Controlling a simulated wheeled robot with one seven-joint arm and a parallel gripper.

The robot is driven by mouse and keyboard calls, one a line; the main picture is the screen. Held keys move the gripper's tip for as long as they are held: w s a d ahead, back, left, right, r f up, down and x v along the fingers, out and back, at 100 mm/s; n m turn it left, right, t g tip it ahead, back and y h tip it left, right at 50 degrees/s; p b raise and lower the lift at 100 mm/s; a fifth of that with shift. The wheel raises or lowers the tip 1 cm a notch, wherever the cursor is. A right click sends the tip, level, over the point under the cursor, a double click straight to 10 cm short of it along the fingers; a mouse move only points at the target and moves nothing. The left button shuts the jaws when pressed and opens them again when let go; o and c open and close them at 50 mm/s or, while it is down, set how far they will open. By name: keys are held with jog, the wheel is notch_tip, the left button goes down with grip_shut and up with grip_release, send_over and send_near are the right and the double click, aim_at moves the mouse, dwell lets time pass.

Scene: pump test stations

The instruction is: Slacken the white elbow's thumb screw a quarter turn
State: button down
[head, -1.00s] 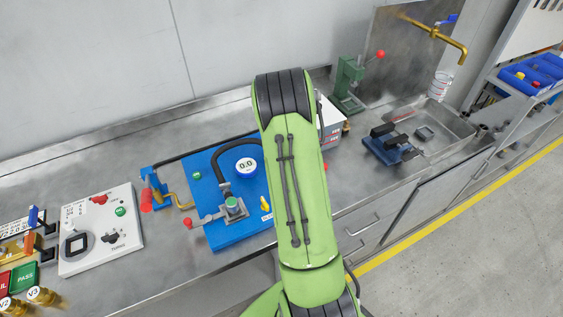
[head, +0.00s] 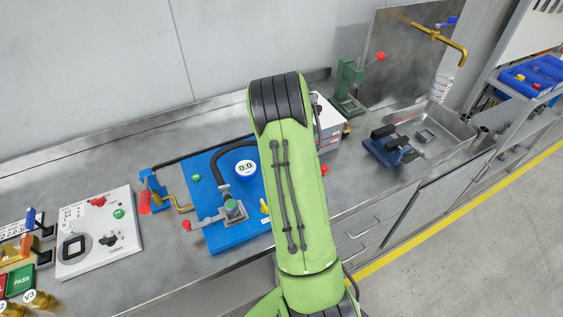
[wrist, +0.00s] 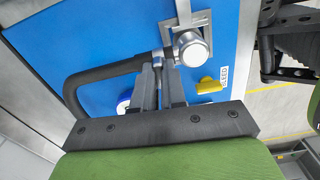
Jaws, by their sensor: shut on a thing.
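In the wrist view, my gripper (wrist: 162,84) reaches over the blue board beside the silver round knob of a clamp (wrist: 190,48). Its two grey fingers are close together, shut on a small part at the end of the black hose (wrist: 100,76). A pale grey fitting (wrist: 157,58), seemingly the white elbow, shows just beyond the fingertips. The thumb screw is hidden between the fingers, so its angle cannot be told.
The blue board (head: 205,165) carries a round gauge reading 0.0 (head: 246,170). A small yellow handle (wrist: 208,84) sits close right of my fingers, by the bleed label. A red-knobbed lever (head: 187,225) sticks out left. A white switch panel (head: 95,235) lies farther left.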

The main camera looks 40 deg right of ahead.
jog(key=c, duration=1.2)
grip_release()
notch_tip(320, 180, up, 16)
jog(key=shift+f+p, duration=0.1)
jog(key=shift+p, duration=0.9)
